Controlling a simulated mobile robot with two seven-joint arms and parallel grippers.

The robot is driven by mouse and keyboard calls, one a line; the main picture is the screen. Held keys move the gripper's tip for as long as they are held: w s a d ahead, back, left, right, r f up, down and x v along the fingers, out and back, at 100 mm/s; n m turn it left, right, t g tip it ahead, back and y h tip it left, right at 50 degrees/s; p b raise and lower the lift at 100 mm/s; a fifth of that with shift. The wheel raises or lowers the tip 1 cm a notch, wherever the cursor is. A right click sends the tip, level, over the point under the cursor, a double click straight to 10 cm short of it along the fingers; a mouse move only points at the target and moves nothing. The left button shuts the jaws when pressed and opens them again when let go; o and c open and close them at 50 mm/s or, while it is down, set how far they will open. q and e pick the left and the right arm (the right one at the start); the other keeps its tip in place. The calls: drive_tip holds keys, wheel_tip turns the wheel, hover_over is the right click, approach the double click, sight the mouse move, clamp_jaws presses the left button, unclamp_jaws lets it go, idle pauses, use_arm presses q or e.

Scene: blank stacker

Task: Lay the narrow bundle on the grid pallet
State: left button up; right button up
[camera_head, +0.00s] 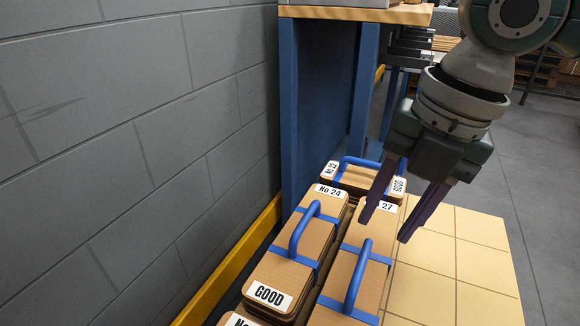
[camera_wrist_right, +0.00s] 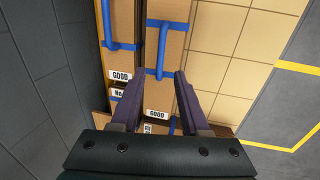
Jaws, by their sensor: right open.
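Several cardboard-brown bundles with blue straps and blue handles lie at the lower middle of the head view. One is labelled No 24 and GOOD (camera_head: 270,265). To its right lies one whose label ends in 27 (camera_head: 338,297), and beyond them a crosswise one labelled No 22 (camera_head: 357,180). I cannot tell for sure which is the narrow bundle. The grid pallet (camera_head: 460,270), pale and lined into squares, spreads to the right; it shows in the wrist view (camera_wrist_right: 232,45). My right gripper (camera_head: 384,230) is open and empty above the 27 bundle's far end. My left gripper is out of view.
A grey block wall (camera_head: 140,130) with a yellow rail (camera_head: 235,262) at its foot bounds the left side. A blue-framed bench (camera_head: 325,100) stands behind the bundles. The pallet's visible right part is bare, with grey floor (camera_head: 545,200) beyond.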

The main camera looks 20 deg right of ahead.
drive_tip(key=s+a+f+m+t+y, duration=0.2)
drive_tip(key=s+a+m, duration=0.5)
drive_tip(key=a+m, duration=0.35)
drive_tip(key=s+d+f+m+h, duration=0.1)
drive_tip(key=s+d+m+h, duration=0.2)
drive_tip(key=m, duration=1.1)
drive_tip(key=s+d, duration=0.3)
drive_tip(key=s, duration=0.1)
drive_tip(key=shift+s+f, duration=0.3)
drive_tip(key=shift+d, duration=0.1)
